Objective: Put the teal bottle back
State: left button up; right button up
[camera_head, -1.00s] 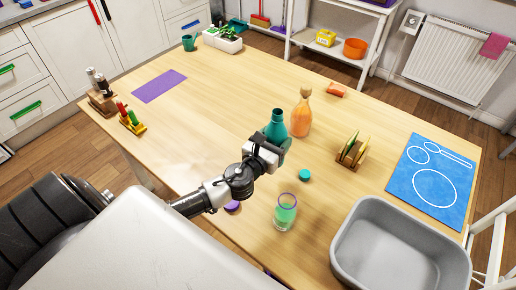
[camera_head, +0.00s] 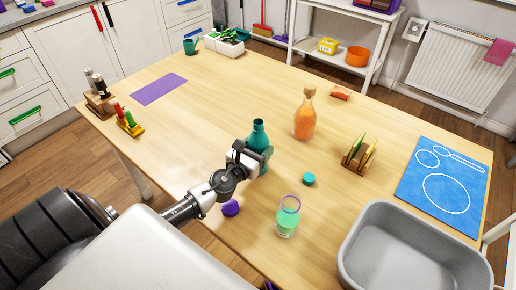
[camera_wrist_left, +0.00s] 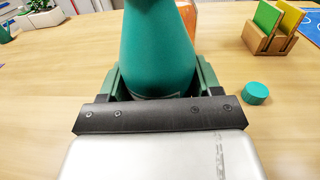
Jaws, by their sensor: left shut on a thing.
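The teal bottle (camera_head: 259,133) is upright over the middle of the wooden table, its open neck uncapped. My left gripper (camera_head: 262,158) is shut on its body; in the left wrist view the bottle (camera_wrist_left: 158,50) stands between the two fingers (camera_wrist_left: 158,88). I cannot tell whether its base touches the table. A teal cap (camera_head: 308,179) lies on the table to the right of the bottle and shows in the left wrist view (camera_wrist_left: 256,93). A purple mat (camera_head: 158,88) lies bare at the far left of the table. My right gripper is not in view.
An orange bottle (camera_head: 304,118) with a stopper stands behind the teal one. A glass with green liquid (camera_head: 286,222), a purple cap (camera_head: 230,208), a wooden rack (camera_head: 359,153) and a grey tub (camera_head: 362,222) are nearby. The table's left middle is clear.

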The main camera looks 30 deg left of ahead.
pick_arm(q)
jog(key=o, duration=0.7)
jog(key=shift+f, duration=0.2)
jog(key=o, duration=0.5)
jog(key=shift+r, duration=0.1)
jog(key=shift+r, duration=0.2)
jog(key=s+b, duration=0.1)
jog(key=s, duration=0.4)
jog(key=s+b, duration=0.1)
jog(key=s, duration=0.4)
jog(key=shift+s+f, duration=0.2)
jog(key=shift+s, duration=0.1)
jog(key=shift+s+r, duration=0.2)
jog(key=shift+s, duration=0.5)
